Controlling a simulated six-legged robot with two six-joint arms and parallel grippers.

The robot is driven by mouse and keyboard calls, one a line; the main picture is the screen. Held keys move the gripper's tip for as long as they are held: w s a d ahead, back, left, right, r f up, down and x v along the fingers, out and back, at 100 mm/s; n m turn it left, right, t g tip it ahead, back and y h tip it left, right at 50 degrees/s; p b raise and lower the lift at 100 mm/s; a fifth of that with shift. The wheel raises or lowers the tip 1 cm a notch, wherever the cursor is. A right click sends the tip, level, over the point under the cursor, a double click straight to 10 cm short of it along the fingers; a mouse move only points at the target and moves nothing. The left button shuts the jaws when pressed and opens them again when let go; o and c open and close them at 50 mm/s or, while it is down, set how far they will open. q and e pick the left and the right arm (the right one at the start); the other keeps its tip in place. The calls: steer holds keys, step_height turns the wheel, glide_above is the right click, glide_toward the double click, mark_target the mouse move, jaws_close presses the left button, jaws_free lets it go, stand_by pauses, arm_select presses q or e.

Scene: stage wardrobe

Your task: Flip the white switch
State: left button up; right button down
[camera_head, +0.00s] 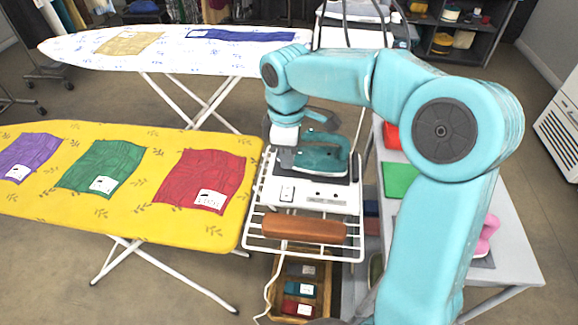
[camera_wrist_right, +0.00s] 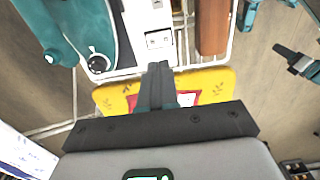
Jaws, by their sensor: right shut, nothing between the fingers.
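A white switch (camera_head: 287,193) sits in a dark outline at the left end of a white panel (camera_head: 318,201) on the ironing board's wire rest. In the right wrist view the switch (camera_wrist_right: 158,40) is on the panel just beyond my fingertips. My right gripper (camera_head: 285,160) comes down behind the panel, beside the teal iron. In its wrist view the gripper (camera_wrist_right: 160,70) is shut and empty, pointing towards the switch. Contact between them cannot be told. My left gripper does not show clearly in either view.
The teal iron (camera_head: 322,156) stands right behind the panel. A brown bar (camera_head: 303,229) lies in front of it on the wire rack (camera_head: 262,245). The yellow ironing board (camera_head: 130,218) with folded cloths is at left, a grey table (camera_head: 512,255) at right.

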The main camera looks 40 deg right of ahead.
step_height(320, 180, up, 4)
steer(key=shift+r+p, duration=0.25)
steer(key=shift+p, duration=0.05)
steer(key=d+b, duration=0.1)
steer(key=b, duration=0.2)
steer(key=shift+w+b, duration=0.3)
steer(key=shift+b, duration=0.1)
steer(key=shift+f, duration=0.1)
